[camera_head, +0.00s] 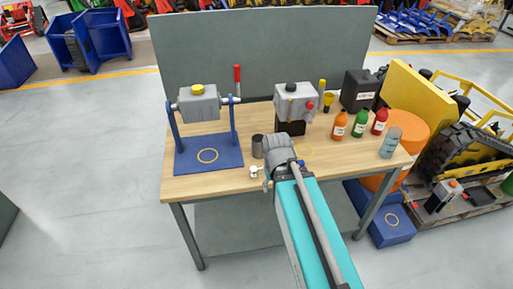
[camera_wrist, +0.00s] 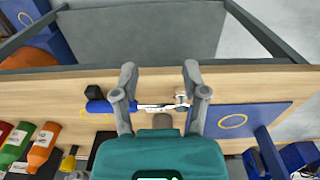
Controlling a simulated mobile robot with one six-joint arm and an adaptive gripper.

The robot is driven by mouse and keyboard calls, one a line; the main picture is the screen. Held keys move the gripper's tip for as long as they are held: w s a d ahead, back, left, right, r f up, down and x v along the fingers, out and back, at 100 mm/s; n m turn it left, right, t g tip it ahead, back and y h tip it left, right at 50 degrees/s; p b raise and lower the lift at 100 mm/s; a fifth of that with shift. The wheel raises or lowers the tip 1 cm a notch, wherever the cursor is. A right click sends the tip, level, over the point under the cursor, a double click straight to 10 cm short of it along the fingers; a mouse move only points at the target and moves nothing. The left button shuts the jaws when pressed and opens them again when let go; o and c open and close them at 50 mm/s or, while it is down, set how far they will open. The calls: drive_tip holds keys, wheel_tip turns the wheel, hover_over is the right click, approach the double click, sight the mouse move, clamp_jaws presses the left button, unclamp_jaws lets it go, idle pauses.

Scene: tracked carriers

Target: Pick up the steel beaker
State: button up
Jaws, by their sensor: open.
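The steel beaker (camera_head: 257,146), a small dark grey cylinder, stands upright on the wooden workbench (camera_head: 190,187), just left of my arm's grey end in the head view. In the wrist view, my gripper (camera_wrist: 160,75) is open, with its two grey fingers spread and nothing held between them. A dark grey shape low between the fingers may be the beaker (camera_wrist: 162,120), mostly hidden behind the gripper body. In the head view my arm hides the fingertips, so I cannot tell their exact gap to the beaker.
A blue-handled tool (camera_wrist: 100,106) and a small metal fitting (camera_head: 254,172) lie near the bench's front. A blue stand (camera_head: 208,155) is left of the beaker, a grey machine (camera_head: 296,100) behind it. Bottles (camera_head: 340,125) and a blue-grey cylinder (camera_head: 390,143) stand to the right.

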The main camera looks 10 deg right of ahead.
drive_tip(key=o, duration=0.4)
drive_tip(key=shift+w, duration=0.1)
drive_tip(key=shift+o, duration=1)
drive_tip(key=shift+w+r, duration=0.1)
drive_tip(key=shift+w, duration=0.15)
drive_tip(key=n+t+h+p, duration=0.1)
drive_tip(key=n+h+p, duration=0.3)
drive_tip(key=n, duration=1.7)
approach(257, 136)
drive_tip(key=s+r, duration=0.1)
drive_tip(key=s, duration=0.2)
drive_tip(key=shift+s+a+r, duration=0.1)
drive_tip(key=shift+a+r, duration=0.05)
drive_tip(key=shift+a, duration=0.1)
drive_tip(key=b+x, duration=0.7)
drive_tip(key=x, duration=0.1)
drive_tip(key=shift+d+f+b, duration=0.2)
drive_tip(key=shift+f+b, duration=0.05)
drive_tip(key=shift+b, duration=0.1)
